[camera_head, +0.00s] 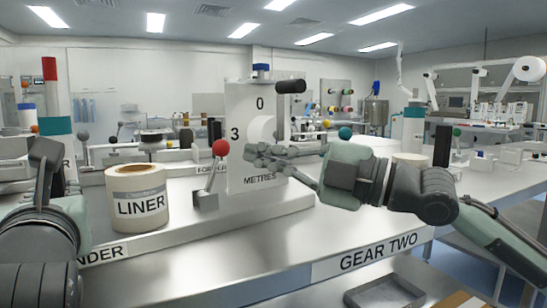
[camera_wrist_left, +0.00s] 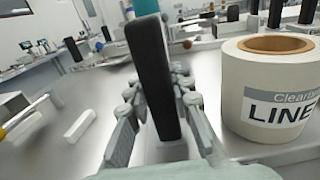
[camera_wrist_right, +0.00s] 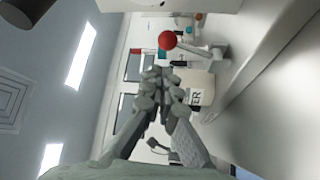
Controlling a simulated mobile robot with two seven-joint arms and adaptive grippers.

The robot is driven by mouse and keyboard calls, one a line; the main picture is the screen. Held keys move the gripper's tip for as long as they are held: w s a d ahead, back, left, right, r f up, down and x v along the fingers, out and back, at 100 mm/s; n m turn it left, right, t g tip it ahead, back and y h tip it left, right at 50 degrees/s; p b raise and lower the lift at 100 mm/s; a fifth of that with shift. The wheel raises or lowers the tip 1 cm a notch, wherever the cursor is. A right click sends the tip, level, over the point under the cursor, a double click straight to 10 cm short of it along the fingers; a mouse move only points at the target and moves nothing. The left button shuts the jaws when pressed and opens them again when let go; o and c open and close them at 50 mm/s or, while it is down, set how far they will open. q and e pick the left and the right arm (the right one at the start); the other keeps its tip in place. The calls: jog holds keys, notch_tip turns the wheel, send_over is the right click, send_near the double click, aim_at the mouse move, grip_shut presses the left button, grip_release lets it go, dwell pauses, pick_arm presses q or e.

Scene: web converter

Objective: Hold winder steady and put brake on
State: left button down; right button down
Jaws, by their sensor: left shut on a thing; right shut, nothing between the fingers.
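A roll labelled LINER (camera_head: 138,205) stands on a white bench whose front label (camera_head: 105,252) reads "NDER", partly hidden by my left arm. In the left wrist view, my left gripper (camera_wrist_left: 155,105) is shut around an upright black handle (camera_wrist_left: 148,65), left of the roll. A lever with a red ball (camera_head: 220,148) rises, tilted, from a grey block (camera_head: 205,199) right of the roll. My right gripper (camera_head: 257,157) is shut and empty, just right of the red ball and before the METRES panel. The red ball (camera_wrist_right: 167,40) also shows beyond its fingertips in the right wrist view.
The white METRES panel (camera_head: 240,115) stands upright behind the lever, with a black handle (camera_head: 291,86) at its top right. A teal ball (camera_head: 345,132) is behind my right wrist. A grey tray (camera_head: 385,293) lies below the GEAR TWO front.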

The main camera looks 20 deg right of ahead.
pick_arm(q)
jog(key=shift+w+f, duration=0.1)
jog(key=shift+f, duration=0.45)
pick_arm(e)
jog(key=shift+v, duration=1.35)
pick_arm(q)
jog(key=shift+r+p, duration=0.4)
jog(key=shift+p, duration=0.05)
pick_arm(e)
jog(key=shift+r, duration=0.4)
pick_arm(q)
jog(key=c, duration=1.4)
grip_release()
jog(key=shift+w, duration=0.1)
jog(key=shift+c, duration=0.2)
jog(key=shift+o, duration=0.8)
jog(key=shift+r, duration=0.15)
pick_arm(e)
jog(key=shift+w, duration=0.1)
pick_arm(q)
jog(key=s, duration=0.5)
jog(key=s+d, duration=0.1)
jog(key=s, duration=0.1)
jog(key=shift+s, duration=0.3)
